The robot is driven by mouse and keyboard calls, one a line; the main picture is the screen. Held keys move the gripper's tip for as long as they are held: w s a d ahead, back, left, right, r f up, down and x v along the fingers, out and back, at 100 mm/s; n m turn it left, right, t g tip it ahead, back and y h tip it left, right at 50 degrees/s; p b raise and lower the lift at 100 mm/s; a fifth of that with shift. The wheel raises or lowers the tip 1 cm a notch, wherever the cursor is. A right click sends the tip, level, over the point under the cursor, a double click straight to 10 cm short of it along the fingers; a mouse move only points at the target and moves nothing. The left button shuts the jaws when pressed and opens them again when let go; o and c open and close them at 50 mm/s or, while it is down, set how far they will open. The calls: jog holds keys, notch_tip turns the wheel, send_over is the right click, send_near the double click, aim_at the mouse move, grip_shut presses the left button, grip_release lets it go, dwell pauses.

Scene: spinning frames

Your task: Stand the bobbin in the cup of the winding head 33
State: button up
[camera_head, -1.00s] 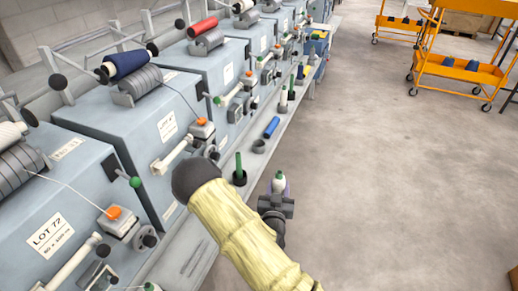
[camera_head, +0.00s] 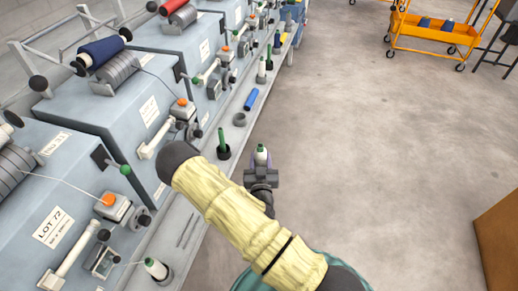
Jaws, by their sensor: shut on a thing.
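My gripper (camera_head: 261,178) is shut on a bobbin (camera_head: 262,156) with a whitish top, a green tip and a purplish lower part. It holds the bobbin roughly upright, in front of the machine row and to the right of the ledge (camera_head: 190,205). Left of it on the ledge stands a dark cup (camera_head: 223,152) with a green rod in it. Farther along is a grey cup (camera_head: 240,119) that looks empty. No number 33 can be read on any winding head, so I cannot tell which one it is.
A blue tube (camera_head: 251,99) lies on the ledge. A white bobbin (camera_head: 156,268) stands in a cup at the near end. Grey-blue winding machines (camera_head: 150,85) line the left. An orange cart (camera_head: 432,32) and a brown box (camera_head: 498,240) stand right. The floor between is clear.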

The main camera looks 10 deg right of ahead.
aim_at(262, 153)
jog(key=s+r+y+p, duration=0.1)
jog(key=p, duration=0.2)
jog(key=s+r+n+y+p, duration=0.1)
jog(key=r+p, duration=0.1)
jog(key=p, duration=0.2)
jog(key=s+r+y+p, duration=0.1)
jog(key=r+p, duration=0.1)
jog(key=p, duration=0.1)
jog(key=shift+s+n+p, duration=0.4)
jog(key=shift+s+d+r+y+p, duration=0.15)
jog(key=shift+s+r+y+p, duration=0.15)
jog(key=shift+s+p, duration=0.6)
jog(key=shift+f+n+p, duration=0.1)
jog(key=shift+n+p, duration=0.2)
jog(key=shift+p, duration=0.15)
jog(key=shift+f, duration=0.1)
jog(key=shift+w, duration=0.1)
